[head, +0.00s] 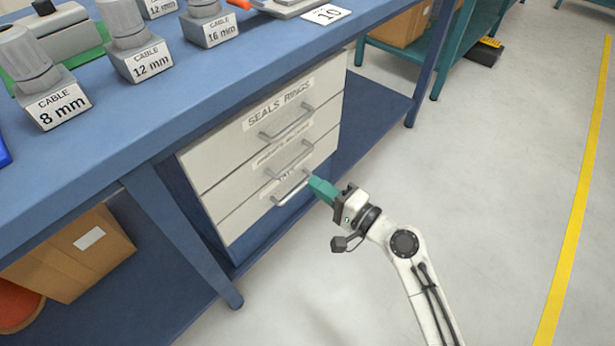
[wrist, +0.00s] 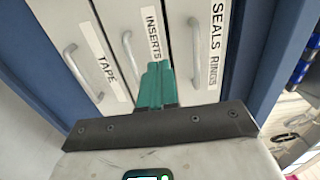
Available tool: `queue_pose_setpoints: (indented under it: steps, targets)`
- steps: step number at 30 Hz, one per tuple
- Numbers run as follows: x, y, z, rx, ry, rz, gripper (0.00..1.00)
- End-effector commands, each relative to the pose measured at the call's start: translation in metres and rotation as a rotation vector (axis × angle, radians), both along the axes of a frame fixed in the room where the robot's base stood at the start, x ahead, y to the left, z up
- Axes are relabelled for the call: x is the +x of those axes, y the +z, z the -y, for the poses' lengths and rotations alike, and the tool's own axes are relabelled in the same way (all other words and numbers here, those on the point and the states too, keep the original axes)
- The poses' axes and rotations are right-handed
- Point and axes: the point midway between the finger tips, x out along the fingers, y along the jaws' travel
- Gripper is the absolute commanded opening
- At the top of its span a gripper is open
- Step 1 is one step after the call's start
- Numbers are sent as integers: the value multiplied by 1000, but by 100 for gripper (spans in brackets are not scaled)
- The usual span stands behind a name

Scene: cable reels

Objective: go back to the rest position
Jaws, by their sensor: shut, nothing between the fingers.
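My gripper (head: 313,184) has green fingers and is shut and empty. In the head view it is low in front of the white drawer unit (head: 222,152), beside the right end of the bottom drawer's handle (head: 291,189). In the wrist view the shut fingers (wrist: 158,72) point at the drawer fronts and cover part of the INSERTS drawer (wrist: 128,25). The TAPE drawer (wrist: 72,18) and SEALS RINGS drawer (wrist: 190,50) lie on either side. All three drawers look closed. I cannot tell whether the fingertips touch a handle.
The blue workbench (head: 180,100) stands over the drawers and carries cable-gland stands such as the 8 mm one (head: 50,100). A cardboard box (head: 75,250) sits on its lower shelf. Clear floor (head: 480,200) lies to the right, with a yellow line (head: 580,190).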

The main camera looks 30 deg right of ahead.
Motion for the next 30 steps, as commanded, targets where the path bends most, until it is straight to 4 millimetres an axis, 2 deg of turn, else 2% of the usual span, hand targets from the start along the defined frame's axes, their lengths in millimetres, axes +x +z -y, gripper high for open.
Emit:
queue_pose_setpoints:
  steps: [10,14,17,21,25,30]
  targets:
    - [-7,-1,1,-9,5,-4,0]
    - [-18,-14,-12,-131,72,-47,0]
    - [-42,-39,-28,-343,188,-132,0]
    - [-96,-83,-36,-710,400,-313,0]
    - [-149,-110,-22,-982,572,-493,0]
    - [-210,-120,4,-1209,736,-709,0]
